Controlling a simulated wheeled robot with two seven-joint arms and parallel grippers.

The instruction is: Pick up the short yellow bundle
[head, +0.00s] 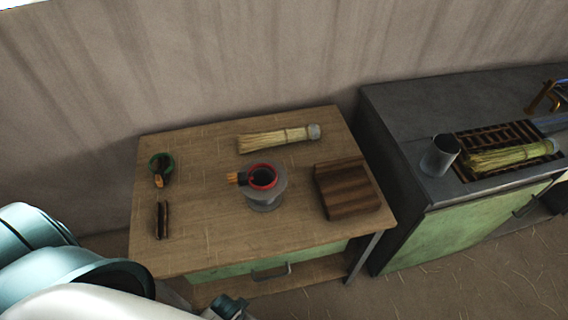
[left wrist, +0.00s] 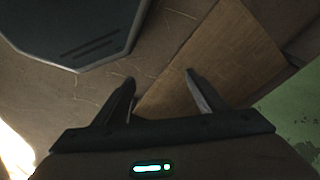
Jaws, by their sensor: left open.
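A straw-yellow bundle (head: 275,138) with a grey capped end lies along the back of the wooden table. A second, greener-yellow bundle (head: 505,156), also grey-ended, lies on the dark rack of the grey counter at right. I cannot tell for sure which one is the short one. In the left wrist view my left gripper (left wrist: 160,77) is open and empty, its fingers apart above the floor and a brown wooden board. My left arm comes in low at left in the head view, away from both bundles. My right gripper does not show.
The table (head: 210,215) holds a green-rimmed cup (head: 161,162), dark sticks (head: 162,220), a grey stand with a red ring (head: 265,200) and a dark wood block (head: 347,188). A grey metal cup (head: 440,155) stands on the counter (head: 400,110).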

